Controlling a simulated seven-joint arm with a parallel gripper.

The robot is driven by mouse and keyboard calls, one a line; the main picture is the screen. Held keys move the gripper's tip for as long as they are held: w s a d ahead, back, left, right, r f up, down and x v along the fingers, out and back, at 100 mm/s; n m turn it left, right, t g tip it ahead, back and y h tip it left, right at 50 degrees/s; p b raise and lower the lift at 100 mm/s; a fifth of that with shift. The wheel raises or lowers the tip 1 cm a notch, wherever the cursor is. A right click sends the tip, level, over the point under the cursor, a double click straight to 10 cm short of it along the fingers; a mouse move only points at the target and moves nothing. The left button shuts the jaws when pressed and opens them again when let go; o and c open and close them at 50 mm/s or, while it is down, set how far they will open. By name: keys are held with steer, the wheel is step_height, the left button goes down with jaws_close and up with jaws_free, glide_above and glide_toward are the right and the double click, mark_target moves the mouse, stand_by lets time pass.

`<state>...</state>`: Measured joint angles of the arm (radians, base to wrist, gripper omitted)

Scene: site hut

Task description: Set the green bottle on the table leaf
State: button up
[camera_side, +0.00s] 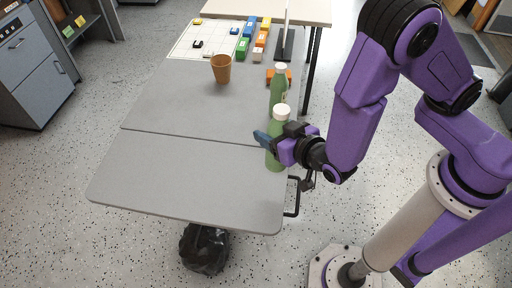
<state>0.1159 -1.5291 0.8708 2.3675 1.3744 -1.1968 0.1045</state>
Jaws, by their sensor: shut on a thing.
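A green bottle (281,121) with a white cap is upright in my gripper (268,141), whose dark fingers are shut around its middle. Its base shows over the table leaf (190,180), the front section of the grey table beyond a thin seam, near the right edge. I cannot tell whether the base touches the leaf. A second green bottle (278,86) with a white cap stands behind it on the main tabletop (180,105), partly hidden by the held one.
A brown cup (221,69) stands on the main tabletop. Several coloured blocks (243,47), a white sheet (190,43) and an orange block (271,75) lie farther back. A dark-based upright panel (284,45) stands there. The leaf's left and middle are clear. A black bag (204,250) is below.

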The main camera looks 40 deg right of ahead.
steer(key=w+a+f, duration=0.2)
steer(key=w+f, duration=0.2)
steer(key=f, duration=0.4)
steer(key=shift+a+f, duration=0.25)
steer(key=shift+f, duration=0.15)
steer(key=shift+s+f, duration=0.1)
steer(key=shift+f, duration=0.05)
steer(key=o, duration=1)
steer(key=shift+o, duration=0.2)
